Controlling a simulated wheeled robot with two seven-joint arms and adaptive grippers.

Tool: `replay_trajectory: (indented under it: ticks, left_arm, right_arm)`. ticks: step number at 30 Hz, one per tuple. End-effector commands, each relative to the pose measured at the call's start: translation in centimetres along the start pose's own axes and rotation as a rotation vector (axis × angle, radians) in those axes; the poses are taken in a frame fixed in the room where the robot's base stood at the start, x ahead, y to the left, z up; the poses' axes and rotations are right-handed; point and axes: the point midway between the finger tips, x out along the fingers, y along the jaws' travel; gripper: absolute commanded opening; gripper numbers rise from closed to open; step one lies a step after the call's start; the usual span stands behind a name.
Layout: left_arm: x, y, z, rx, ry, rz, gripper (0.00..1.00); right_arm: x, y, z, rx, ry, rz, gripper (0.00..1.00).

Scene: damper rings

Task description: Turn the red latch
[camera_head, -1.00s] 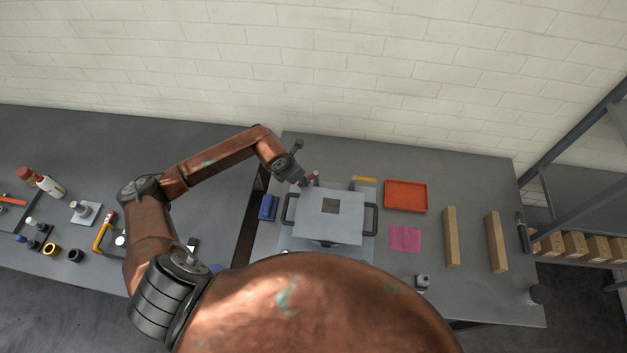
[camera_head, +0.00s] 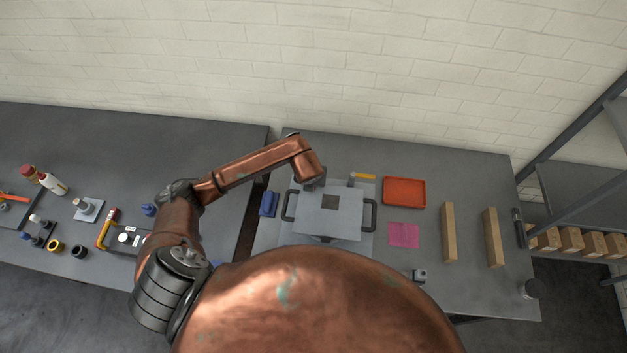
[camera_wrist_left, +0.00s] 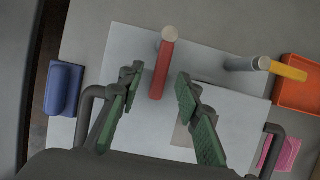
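The red latch (camera_wrist_left: 162,72) is a short red bar with a pale round cap at its far end, in the left wrist view. It lies over a light grey plate (camera_wrist_left: 128,48). My left gripper (camera_wrist_left: 158,78) is open, with its two green-padded fingers one on each side of the bar's near end. A gap shows on both sides, and I cannot tell whether the fingertips are down at its height. In the head view my left gripper (camera_head: 314,184) is at the back of the grey box and hides the latch. My right gripper is not in view.
The grey box (camera_head: 312,225) has dark side handles. A yellow-orange lever (camera_wrist_left: 288,70) on a grey post is right of the latch. A blue block (camera_head: 268,204) is on the left; an orange tray (camera_head: 405,192) and pink square (camera_head: 404,235) are on the right.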

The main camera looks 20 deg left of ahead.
Motion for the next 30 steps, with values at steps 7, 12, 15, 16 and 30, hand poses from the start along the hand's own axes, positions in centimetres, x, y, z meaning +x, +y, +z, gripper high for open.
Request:
replay_trajectory:
  ticks: [7, 12, 15, 16, 30]
  left_arm:
    - [-0.3, 0.0, 0.0, 0.000, 0.000, 0.000, 0.32]
    - [-1.0, 0.1, 0.1, 0.000, 0.000, 0.000, 0.32]
    - [-1.3, 0.1, 0.1, 0.000, 0.000, 0.000, 0.32]
    - [-1.4, 0.1, 0.1, 0.000, 0.000, 0.000, 0.32]
    - [-2.0, 0.0, 0.0, 0.001, 0.000, 0.000, 0.32]
  right_arm:
    - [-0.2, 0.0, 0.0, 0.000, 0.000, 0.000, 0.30]
    - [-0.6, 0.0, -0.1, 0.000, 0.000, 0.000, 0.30]
    - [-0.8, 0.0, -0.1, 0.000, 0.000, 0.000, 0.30]
    - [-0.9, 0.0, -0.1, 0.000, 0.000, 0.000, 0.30]
    - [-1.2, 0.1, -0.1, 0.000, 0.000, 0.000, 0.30]
